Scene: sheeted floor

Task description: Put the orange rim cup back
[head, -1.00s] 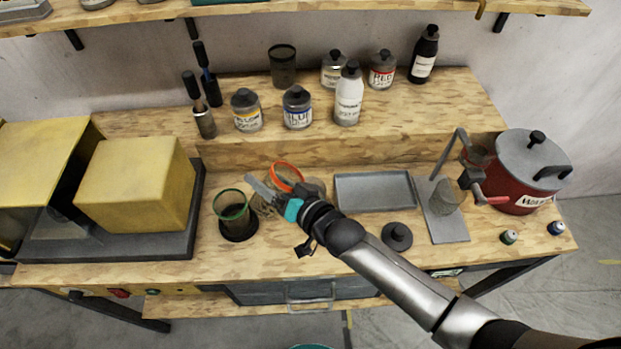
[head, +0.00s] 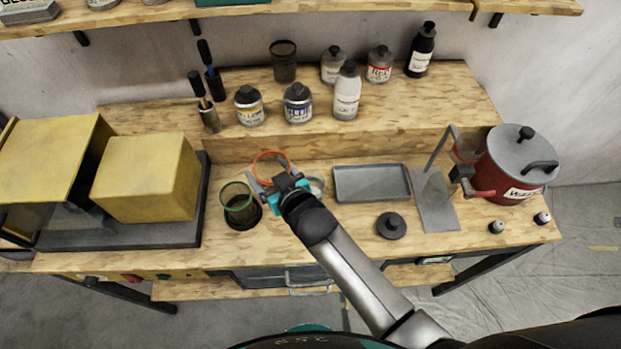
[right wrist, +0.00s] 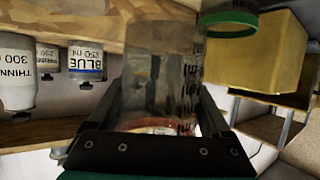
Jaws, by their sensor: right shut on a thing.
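The orange rim cup (head: 271,157) is clear-walled and stands out just beyond my right gripper (head: 268,187) in the head view. My right gripper is shut on it, with a finger on either side. In the right wrist view the clear cup (right wrist: 160,70), with dark markings, fills the space between the fingers (right wrist: 160,105). The head view does not show clearly whether its base touches the bench. My left gripper is not in view.
A green rim cup (head: 238,197) stands close to the left on a dark round base. A grey tray (head: 372,199) and black lid (head: 391,225) lie to the right. A yellow box (head: 146,180) is left. Bottles, including a blue-labelled one (head: 298,105), line the raised shelf.

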